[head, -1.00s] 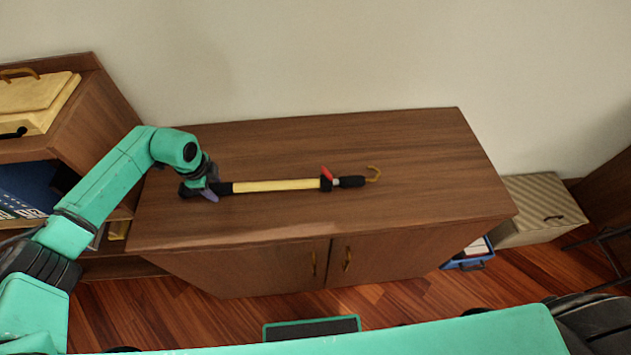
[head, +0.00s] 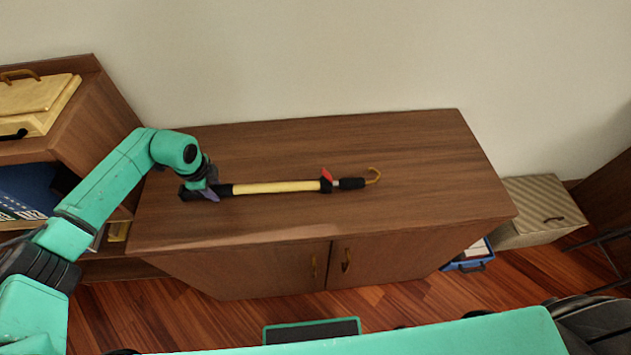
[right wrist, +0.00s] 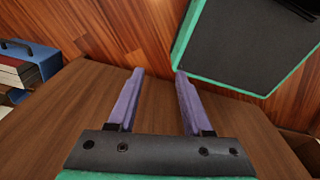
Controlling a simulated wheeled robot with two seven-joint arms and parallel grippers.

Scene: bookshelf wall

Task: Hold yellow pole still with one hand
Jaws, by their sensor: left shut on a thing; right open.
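The yellow pole (head: 276,187) lies flat along the top of the brown cabinet (head: 330,140). It has a black grip at its left end, a red lever (head: 326,174) and black collar near its right end, and a brass-coloured hook (head: 375,175) at the far right tip. My left gripper (head: 207,193) is shut on the black grip at the pole's left end; its fingers partly hide the grip. My right gripper (right wrist: 157,80) shows in the right wrist view with its two purple fingers apart and nothing between them. The pole is not in that view.
A shelf with a cream box (head: 40,100) stands at the left. A striped box (head: 540,210) and a blue file box (head: 468,259) sit on the floor at the right; the blue box also shows in the right wrist view (right wrist: 38,58). The cabinet top around the pole is clear.

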